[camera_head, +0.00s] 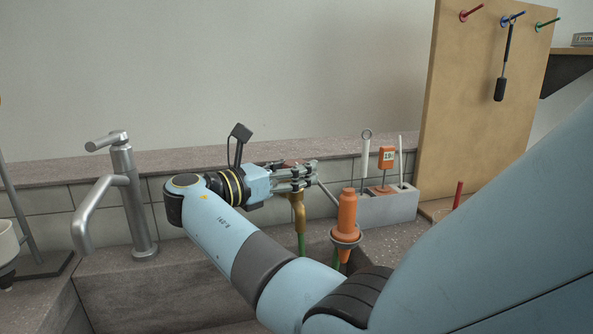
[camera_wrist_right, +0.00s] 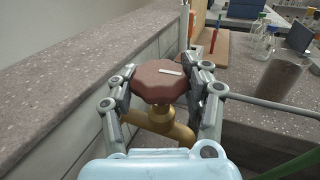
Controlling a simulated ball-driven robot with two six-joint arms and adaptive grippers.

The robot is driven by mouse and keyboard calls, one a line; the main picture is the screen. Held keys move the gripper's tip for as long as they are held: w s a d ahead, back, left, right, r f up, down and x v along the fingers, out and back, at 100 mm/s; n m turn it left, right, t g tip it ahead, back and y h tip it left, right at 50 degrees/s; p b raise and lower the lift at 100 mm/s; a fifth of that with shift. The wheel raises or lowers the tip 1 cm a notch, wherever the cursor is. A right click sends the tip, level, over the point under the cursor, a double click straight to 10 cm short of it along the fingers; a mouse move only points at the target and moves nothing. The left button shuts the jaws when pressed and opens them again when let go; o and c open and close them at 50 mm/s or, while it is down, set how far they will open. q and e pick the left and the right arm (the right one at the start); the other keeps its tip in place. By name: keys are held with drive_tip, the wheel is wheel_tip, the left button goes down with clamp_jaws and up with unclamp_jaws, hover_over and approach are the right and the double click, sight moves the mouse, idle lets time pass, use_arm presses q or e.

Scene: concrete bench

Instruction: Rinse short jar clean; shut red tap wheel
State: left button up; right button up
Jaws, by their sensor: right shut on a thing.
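The red tap wheel (camera_wrist_right: 158,85) sits on a brass valve body (camera_wrist_right: 160,125) in the right wrist view. It has a pale mark on its top. My right gripper (camera_wrist_right: 163,82) has its fingers on either side of the wheel and is shut on it. In the head view my right gripper (camera_head: 312,174) reaches over the brass valve (camera_head: 297,205), and its fingers mostly hide the wheel. My left gripper is not in view. I cannot pick out the short jar for certain; a dark grey cup-like vessel (camera_wrist_right: 281,80) stands on the bench in the wrist view.
A grey metal faucet (camera_head: 125,190) stands left of my right arm. An orange bottle (camera_head: 347,210) sits in a ring holder close to my right arm. A grey block (camera_head: 388,208) holds upright tools behind it. A wooden pegboard (camera_head: 465,95) stands at the back right.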

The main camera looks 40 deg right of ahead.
drive_tip(key=shift+a+f, duration=0.1)
drive_tip(key=shift+f, duration=0.05)
idle(0.3)
drive_tip(key=o, duration=1.1)
drive_tip(key=shift+o, duration=0.2)
drive_tip(key=shift+a, duration=0.15)
drive_tip(key=w+a, duration=0.1)
drive_tip(key=a, duration=0.6)
drive_tip(key=shift+a, duration=0.1)
